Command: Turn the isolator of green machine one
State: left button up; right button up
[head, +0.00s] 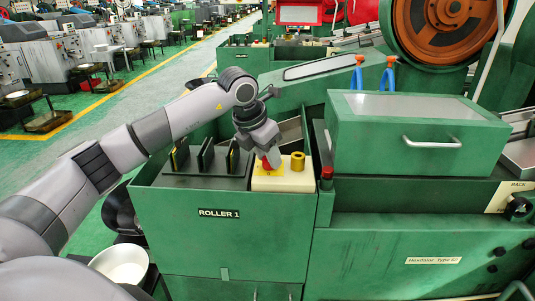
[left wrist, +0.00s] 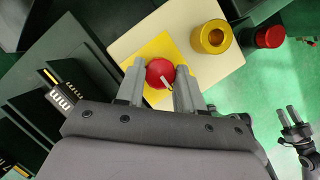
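The isolator is a red round knob (left wrist: 160,72) on a yellow plate (left wrist: 152,50), set in a cream panel on top of the green machine labelled ROLLER 1 (head: 219,213). A pale mark on the knob points down and right in the left wrist view. In the head view the knob (head: 270,162) is partly hidden by my left gripper (head: 265,150), which reaches down onto it from above. In the left wrist view the left fingers (left wrist: 160,82) stand on both sides of the knob, seemingly against it. My right gripper (left wrist: 287,112) is empty, its fingers apart.
A brass cylinder (head: 297,161) stands right beside the knob, and a red button (head: 326,174) sits further right. Black upright plates (head: 205,153) stand left of the panel. A green box with a handle (head: 420,135) is on the right. A white bowl (head: 120,264) is at lower left.

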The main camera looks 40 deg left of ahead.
pick_arm(q)
jog(key=shift+c, duration=0.9)
